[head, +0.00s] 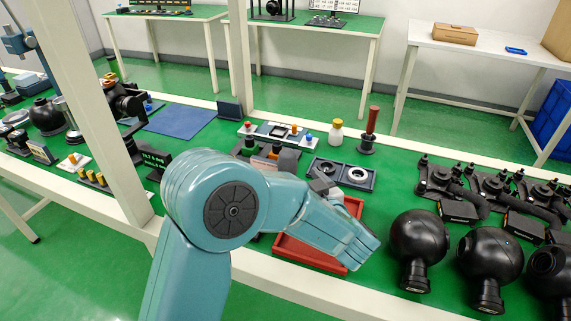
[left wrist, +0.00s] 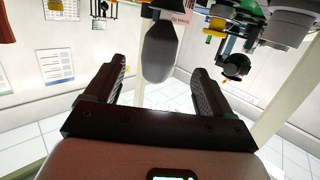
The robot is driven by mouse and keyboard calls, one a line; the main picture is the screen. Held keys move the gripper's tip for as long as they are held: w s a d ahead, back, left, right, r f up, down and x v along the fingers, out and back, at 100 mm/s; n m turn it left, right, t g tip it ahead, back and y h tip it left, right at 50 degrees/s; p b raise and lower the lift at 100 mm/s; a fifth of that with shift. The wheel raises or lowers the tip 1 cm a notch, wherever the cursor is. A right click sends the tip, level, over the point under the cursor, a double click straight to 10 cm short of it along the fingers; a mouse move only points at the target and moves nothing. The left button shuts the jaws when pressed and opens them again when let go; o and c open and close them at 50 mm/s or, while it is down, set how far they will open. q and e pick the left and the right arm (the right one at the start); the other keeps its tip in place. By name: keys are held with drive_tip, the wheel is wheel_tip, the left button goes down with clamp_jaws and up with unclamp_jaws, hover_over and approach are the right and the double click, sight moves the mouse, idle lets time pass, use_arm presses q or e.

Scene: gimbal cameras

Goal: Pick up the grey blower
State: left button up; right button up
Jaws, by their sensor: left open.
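The grey blower (left wrist: 158,52) shows in the left wrist view as a dark grey, rounded bulb, upside down in this picture. It appears between the two fingers of my left gripper (left wrist: 162,75), beyond their tips. The gripper is open and nothing is between its pads. In the head view a grey shape that looks like the blower (head: 288,162) stands on the green bench, just beyond my left arm. My left arm hides most of the left gripper there. My right gripper is in neither view.
A red tray (head: 297,255) lies partly under my left arm. Black spheres (head: 418,240) and black mounts (head: 470,190) fill the bench's right side. A white bottle (head: 336,134) and a red-handled tool (head: 369,130) stand behind. A blue mat (head: 180,122) lies clear. White posts rise at the left.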

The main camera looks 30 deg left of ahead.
sight(284, 166)
use_arm(q)
drive_tip(key=x, duration=0.6)
drive_tip(key=f+x, duration=0.1)
drive_tip(key=x, duration=0.2)
drive_tip(key=shift+w+a, duration=0.15)
drive_tip(key=shift+a, duration=0.05)
drive_tip(key=c, duration=1.1)
